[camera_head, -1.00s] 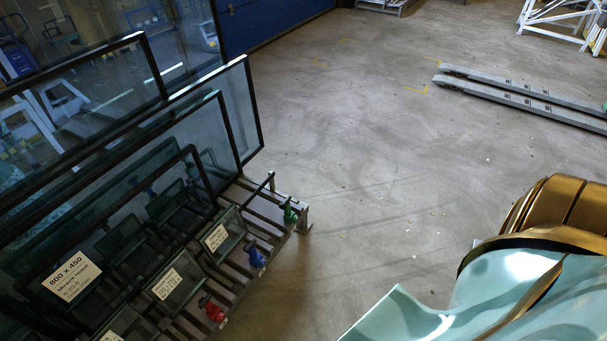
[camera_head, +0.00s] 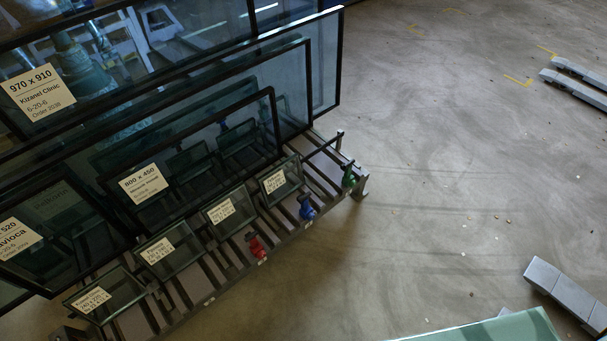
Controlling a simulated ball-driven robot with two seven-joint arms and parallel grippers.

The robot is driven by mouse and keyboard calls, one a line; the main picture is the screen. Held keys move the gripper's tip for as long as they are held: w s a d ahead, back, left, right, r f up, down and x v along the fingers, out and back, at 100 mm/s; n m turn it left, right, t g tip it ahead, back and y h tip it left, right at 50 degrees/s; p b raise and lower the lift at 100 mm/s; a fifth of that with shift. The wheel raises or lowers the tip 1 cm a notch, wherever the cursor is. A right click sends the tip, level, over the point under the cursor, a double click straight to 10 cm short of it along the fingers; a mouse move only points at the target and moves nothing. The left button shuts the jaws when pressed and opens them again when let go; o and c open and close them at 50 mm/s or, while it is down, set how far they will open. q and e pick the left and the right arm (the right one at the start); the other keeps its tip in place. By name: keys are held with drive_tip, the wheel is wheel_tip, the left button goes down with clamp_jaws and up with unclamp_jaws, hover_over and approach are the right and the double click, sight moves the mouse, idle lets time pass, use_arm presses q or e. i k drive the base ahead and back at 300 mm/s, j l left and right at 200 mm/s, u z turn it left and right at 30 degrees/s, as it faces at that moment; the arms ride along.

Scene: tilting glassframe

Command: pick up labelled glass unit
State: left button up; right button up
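Several dark-framed glass units lean in a rack on the left. The large one at the back left (camera_head: 150,75) bears a label reading 970 x 910, Kizanel Clinic. A middle unit (camera_head: 215,140) bears a label reading 800 x 450. A unit at the left edge (camera_head: 75,215) has a partly cut-off label ending in 520. Small labelled units stand along the front, among them ones at the right (camera_head: 290,172), the centre (camera_head: 237,220) and the lower left (camera_head: 120,288); their print is too small to read surely. I see neither gripper.
The slatted rack (camera_head: 216,290) carries red (camera_head: 256,246), blue (camera_head: 306,208) and green (camera_head: 348,176) fittings along its front edge. Grey forks (camera_head: 580,88) lie at the upper right. A grey blocky piece (camera_head: 565,290) shows at the lower right. Open floor lies between.

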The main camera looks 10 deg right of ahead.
sight(229, 214)
drive_tip(key=i+j, duration=0.2)
drive_tip(key=j, duration=0.15)
drive_tip(key=i+j, duration=0.15)
drive_tip(key=j, duration=0.25)
drive_tip(key=i+j, duration=0.2)
drive_tip(key=j, duration=0.15)
